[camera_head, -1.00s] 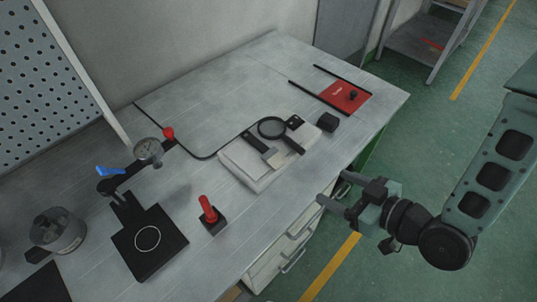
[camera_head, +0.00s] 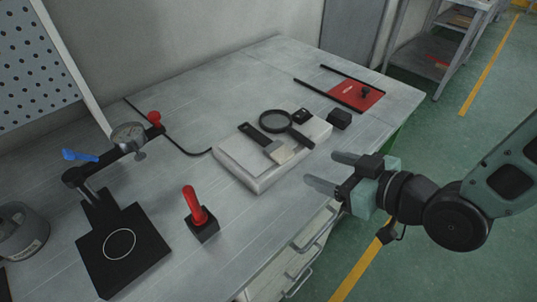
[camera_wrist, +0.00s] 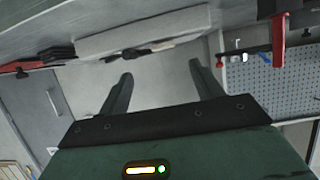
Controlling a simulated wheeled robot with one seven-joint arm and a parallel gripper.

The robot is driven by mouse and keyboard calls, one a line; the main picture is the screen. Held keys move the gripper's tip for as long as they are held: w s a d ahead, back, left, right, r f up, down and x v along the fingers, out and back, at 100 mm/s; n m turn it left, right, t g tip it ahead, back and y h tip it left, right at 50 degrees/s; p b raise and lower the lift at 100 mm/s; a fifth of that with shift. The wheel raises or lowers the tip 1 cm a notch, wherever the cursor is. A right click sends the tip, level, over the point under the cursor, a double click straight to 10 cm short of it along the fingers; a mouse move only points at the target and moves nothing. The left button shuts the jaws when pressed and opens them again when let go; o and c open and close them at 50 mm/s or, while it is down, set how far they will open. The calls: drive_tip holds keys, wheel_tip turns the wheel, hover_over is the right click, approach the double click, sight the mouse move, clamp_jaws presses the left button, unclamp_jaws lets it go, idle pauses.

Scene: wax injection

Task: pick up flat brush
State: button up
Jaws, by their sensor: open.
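The flat brush (camera_head: 266,144) lies on a white block-like tray (camera_head: 244,179) on the workbench. Its dark handle points up-left and its pale bristle end points down-right. My gripper (camera_head: 328,172) is open and empty, to the right of the tray near the bench's front edge, apart from the brush. In the wrist view my two spread fingers (camera_wrist: 158,88) have nothing between them, and the tray (camera_wrist: 140,35) shows at the top. The brush cannot be made out clearly there.
A small black block (camera_head: 339,119) stands right of the tray. A red plate (camera_head: 357,95) lies farther back. A red-handled stamp (camera_head: 199,215), a dial gauge press (camera_head: 122,245) and a metal pot (camera_head: 18,231) stand at the left. The bench's back middle is clear.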

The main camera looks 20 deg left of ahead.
sight(288, 157)
drive_tip(key=f+b, duration=0.1)
drive_tip(key=b, duration=0.2)
drive_tip(key=shift+w+a, duration=0.1)
drive_tip(key=shift+a, duration=0.25)
drive_tip(key=shift+w+a+f, duration=0.1)
drive_tip(key=shift+w+a, duration=0.1)
drive_tip(key=shift+a, duration=0.3)
drive_tip(key=shift+w+a+f, duration=0.1)
drive_tip(key=shift+w+a, duration=0.1)
drive_tip(key=shift+a, duration=0.3)
drive_tip(key=shift+p+x, duration=0.45)
drive_tip(key=shift+x, duration=2.2)
drive_tip(key=shift+s+a+r, duration=0.1)
drive_tip(key=shift+s+r, duration=0.05)
drive_tip(key=c, duration=1.1)
